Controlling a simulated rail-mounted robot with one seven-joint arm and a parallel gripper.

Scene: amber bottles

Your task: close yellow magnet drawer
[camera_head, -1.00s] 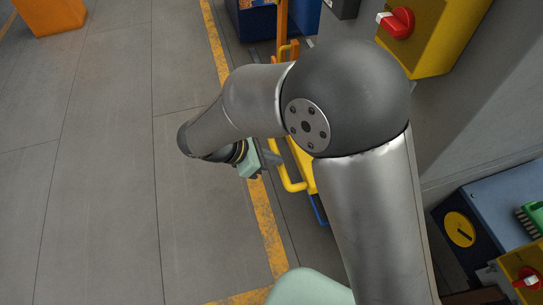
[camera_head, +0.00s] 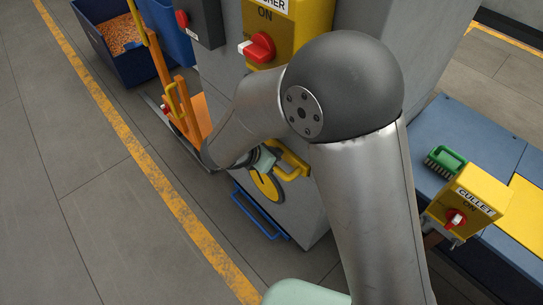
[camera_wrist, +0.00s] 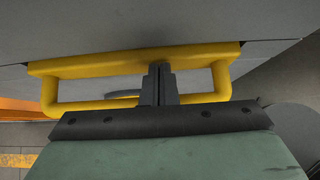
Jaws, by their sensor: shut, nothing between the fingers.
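The yellow drawer handle (camera_head: 292,162) is on the side of the grey cabinet, partly hidden by my arm in the head view. In the wrist view the yellow handle (camera_wrist: 135,62) spans the upper middle, a flat front with a U-shaped bar standing out from it. My gripper (camera_wrist: 160,72) is shut and empty. Its fingertips point at the yellow front and overlap it in the picture; I cannot tell if they touch. In the head view my gripper (camera_head: 268,158) is just left of the handle. How far the drawer stands out is unclear.
A yellow box with a red switch (camera_head: 258,47) is above. A blue bin (camera_head: 118,38) stands at the far left. Floor left of the yellow line is clear.

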